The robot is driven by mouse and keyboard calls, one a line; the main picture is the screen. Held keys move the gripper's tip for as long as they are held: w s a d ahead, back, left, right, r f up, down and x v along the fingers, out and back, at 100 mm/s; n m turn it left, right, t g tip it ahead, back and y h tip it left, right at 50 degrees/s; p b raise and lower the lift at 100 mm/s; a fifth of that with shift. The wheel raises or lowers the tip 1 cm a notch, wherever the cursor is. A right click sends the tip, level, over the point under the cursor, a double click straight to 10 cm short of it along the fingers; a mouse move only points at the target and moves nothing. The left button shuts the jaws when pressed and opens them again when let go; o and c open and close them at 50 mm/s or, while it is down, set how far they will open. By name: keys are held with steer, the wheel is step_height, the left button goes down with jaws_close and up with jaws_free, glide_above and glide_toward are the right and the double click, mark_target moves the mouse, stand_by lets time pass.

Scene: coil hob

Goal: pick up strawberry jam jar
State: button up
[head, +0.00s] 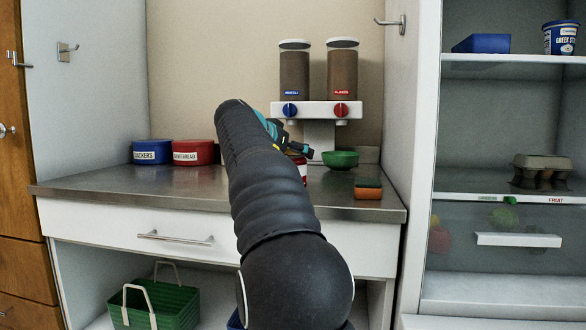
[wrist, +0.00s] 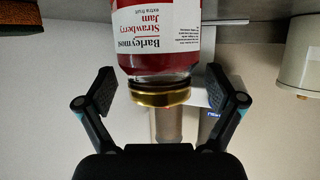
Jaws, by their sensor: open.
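The strawberry jam jar (wrist: 160,40) fills the upper middle of the wrist view, with red contents, a white label and a gold lid (wrist: 160,95). It appears upside down there, as does its lettering. In the head view only a strip of the jar (head: 302,172) shows on the counter, mostly hidden behind my arm. My gripper (wrist: 162,90) is open, with one finger on each side of the lid in the picture and a gap at both sides. In the head view my gripper (head: 302,150) is partly hidden by my arm.
A green bowl (head: 341,160) and an orange sponge-like block (head: 368,190) stand right of the jar. Behind is a dispenser (head: 317,110) with two canisters. Blue (head: 152,152) and red (head: 193,152) tubs stand at the left. The counter's front left (head: 130,185) is clear.

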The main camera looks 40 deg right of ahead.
steer(key=shift+d, duration=0.1)
jaws_close()
stand_by(0.3)
